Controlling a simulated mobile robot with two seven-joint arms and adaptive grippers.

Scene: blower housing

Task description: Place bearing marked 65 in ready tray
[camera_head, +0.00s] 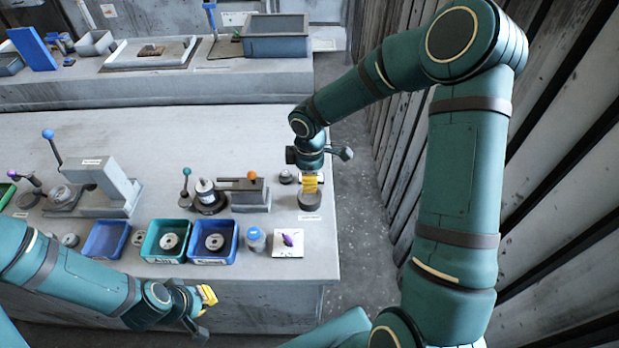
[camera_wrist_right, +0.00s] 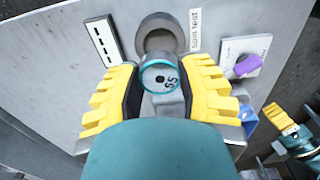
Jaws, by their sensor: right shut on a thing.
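My right gripper (camera_head: 311,183) is over the right end of the bench, just above a dark round fixture (camera_head: 309,202). In the right wrist view its yellow fingers (camera_wrist_right: 162,92) are shut on a round grey bearing (camera_wrist_right: 158,78) with a teal rim. The marking on its face is tilted and looks like 55, but is hard to read. A teal tray (camera_head: 150,252) and a blue tray (camera_head: 198,256) each hold a round part. Another blue tray (camera_head: 104,240) looks empty. I cannot tell which is the ready tray. My left gripper (camera_head: 206,296) is in front of the bench, apart from the trays.
A blue-lidded jar (camera_head: 256,242) and a white plate with a purple knob (camera_head: 289,243) stand right of the trays. Lever fixtures (camera_head: 251,195) stand behind them. A grey press (camera_head: 100,188) is at the left.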

